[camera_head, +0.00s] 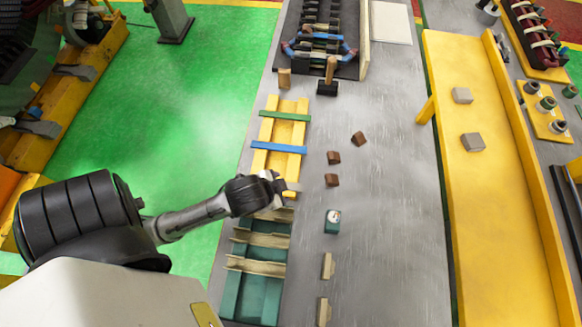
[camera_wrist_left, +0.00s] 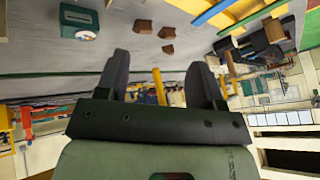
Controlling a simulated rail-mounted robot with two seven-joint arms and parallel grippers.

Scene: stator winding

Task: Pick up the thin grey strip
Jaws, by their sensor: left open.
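A thin grey strip (camera_head: 293,187) lies across the near end of the yellow rack (camera_head: 262,160), partly hidden by my left gripper in the head view. My left gripper (camera_head: 277,180) is over that end of the rack, right by the strip; I cannot tell if they touch. In the left wrist view its two fingers (camera_wrist_left: 160,72) stand wide apart with nothing between them. I cannot make out the grey strip there. My right gripper is in neither view.
A green strip (camera_head: 285,115) and a blue strip (camera_head: 279,147) lie across the same rack. A teal rack (camera_head: 230,295) with beige pieces stands nearer. Several brown blocks (camera_head: 333,157) and a teal box with a dial (camera_head: 332,226) are to the right on the grey table (camera_head: 390,200).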

